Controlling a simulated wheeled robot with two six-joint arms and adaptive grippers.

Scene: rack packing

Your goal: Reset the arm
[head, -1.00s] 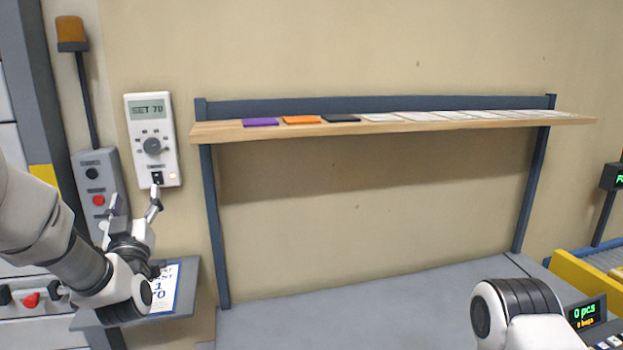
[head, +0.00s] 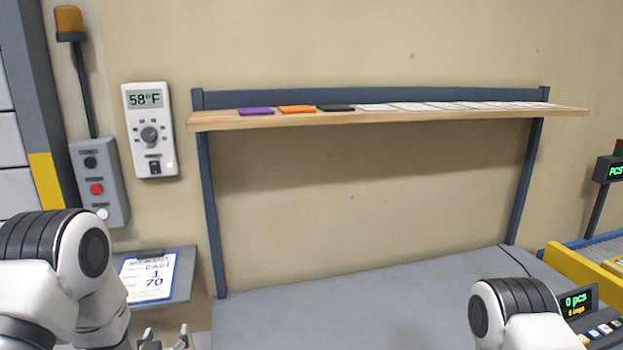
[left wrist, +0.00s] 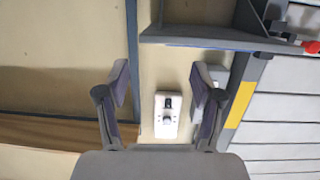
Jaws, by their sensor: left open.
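My left arm is drawn back at the lower left of the head view. My left gripper (head: 165,341) shows only its fingertips at the bottom edge there. In the left wrist view my left gripper (left wrist: 160,92) has its two fingers spread apart with nothing between them touching. The white thermostat (head: 149,130) is on the wall, its display reading 58°F. It also shows upside down and farther off between the fingers in the left wrist view (left wrist: 168,115). Part of my right arm shows at the lower right of the head view; the right gripper is out of view.
A wooden shelf (head: 370,118) holds purple, orange and black flat pieces and several white ones. A grey control box (head: 97,180) with a red button is left of the thermostat. The grey table (head: 380,300) looks clear.

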